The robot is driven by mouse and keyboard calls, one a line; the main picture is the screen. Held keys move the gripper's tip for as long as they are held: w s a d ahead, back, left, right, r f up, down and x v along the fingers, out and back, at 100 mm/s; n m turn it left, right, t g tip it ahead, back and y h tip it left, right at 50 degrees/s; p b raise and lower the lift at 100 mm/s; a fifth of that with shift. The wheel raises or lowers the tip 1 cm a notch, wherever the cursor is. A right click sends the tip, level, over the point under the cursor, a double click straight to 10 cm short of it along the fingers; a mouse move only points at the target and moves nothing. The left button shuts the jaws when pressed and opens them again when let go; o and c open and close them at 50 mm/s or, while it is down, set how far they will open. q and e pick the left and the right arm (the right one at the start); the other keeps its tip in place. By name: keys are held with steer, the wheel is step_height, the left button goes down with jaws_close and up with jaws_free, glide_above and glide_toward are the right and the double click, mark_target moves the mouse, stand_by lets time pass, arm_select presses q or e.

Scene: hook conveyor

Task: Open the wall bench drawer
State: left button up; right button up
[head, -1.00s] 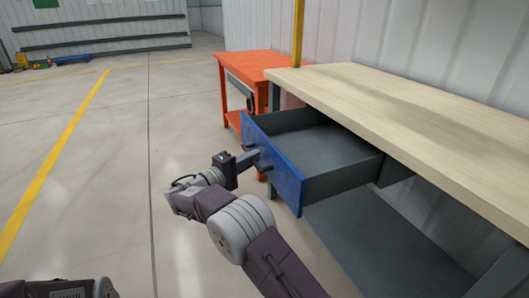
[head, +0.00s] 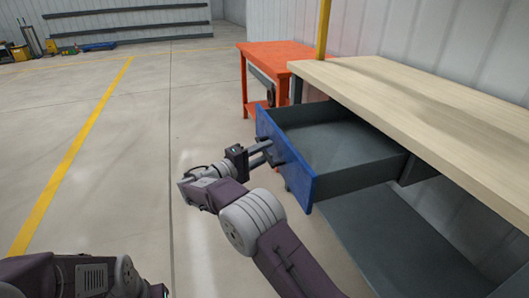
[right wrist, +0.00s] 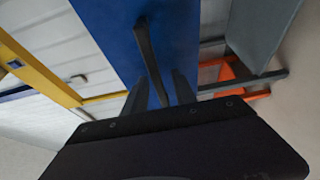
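The wall bench drawer has a blue front (head: 290,165) and a grey inside (head: 335,145). In the head view it stands well out from under the bench top, and it looks empty. A dark bar handle (right wrist: 148,55) runs across the blue front in the right wrist view. My right gripper (head: 268,153) is at the handle. Its two fingers (right wrist: 158,90) are spread apart on either side of the bar, with gaps visible. My left arm shows only at the bottom left of the head view; its gripper is out of view.
The bench has a pale wooden top (head: 420,105) and a grey lower shelf (head: 390,245). An orange table (head: 270,58) stands beyond it, with a yellow post (head: 323,30) nearby. The floor to the left is clear, with a yellow line (head: 75,150).

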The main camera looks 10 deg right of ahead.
steer(key=shift+a, duration=0.1)
steer(key=p+v, duration=0.3)
steer(key=v, duration=0.6)
